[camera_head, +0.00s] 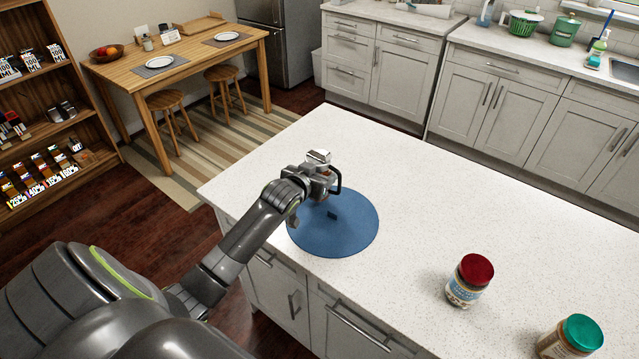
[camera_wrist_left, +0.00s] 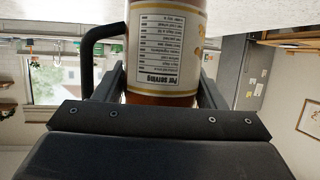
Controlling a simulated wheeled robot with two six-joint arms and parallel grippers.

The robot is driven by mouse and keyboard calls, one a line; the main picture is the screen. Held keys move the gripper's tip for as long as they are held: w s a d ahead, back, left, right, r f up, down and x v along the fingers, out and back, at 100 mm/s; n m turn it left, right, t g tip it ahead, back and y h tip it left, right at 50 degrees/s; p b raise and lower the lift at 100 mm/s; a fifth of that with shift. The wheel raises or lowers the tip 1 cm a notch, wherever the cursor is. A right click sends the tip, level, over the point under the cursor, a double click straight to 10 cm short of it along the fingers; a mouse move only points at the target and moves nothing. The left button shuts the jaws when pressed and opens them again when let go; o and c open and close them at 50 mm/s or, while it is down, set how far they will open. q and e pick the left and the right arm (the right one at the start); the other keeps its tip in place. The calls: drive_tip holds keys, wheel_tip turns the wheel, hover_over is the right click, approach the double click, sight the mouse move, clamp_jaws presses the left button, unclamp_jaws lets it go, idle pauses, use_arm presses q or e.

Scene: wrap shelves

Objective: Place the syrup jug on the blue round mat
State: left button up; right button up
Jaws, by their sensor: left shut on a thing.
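My left gripper (camera_head: 322,182) is over the far part of the blue round mat (camera_head: 345,236), which lies flat on the white island counter. It is shut on the syrup jug (camera_head: 317,157), whose light top and black handle show in the head view; the gripper hides most of its body. In the left wrist view the jug (camera_wrist_left: 165,45) sits between the fingers, with amber sides, a printed white label and a black handle at the left. Whether its base touches the mat is hidden. My right gripper is not in view.
A jar with a red lid (camera_head: 470,281) and a jar with a green lid (camera_head: 570,339) stand on the counter (camera_head: 430,200), right of the mat. The counter between mat and jars is clear. A wooden table (camera_head: 180,60) and a shelf (camera_head: 50,100) are far left.

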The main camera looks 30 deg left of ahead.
use_arm(q)
wheel_tip(320, 180, down, 3)
drive_tip(key=shift+f, duration=0.2)
drive_tip(key=shift+f, duration=0.1)
drive_tip(key=o, duration=1.5)
drive_tip(key=shift+f, duration=0.1)
drive_tip(key=shift+c, duration=0.2)
drive_tip(key=shift+s, duration=0.1)
drive_tip(key=b+v, duration=0.1)
drive_tip(key=v, duration=1.1)
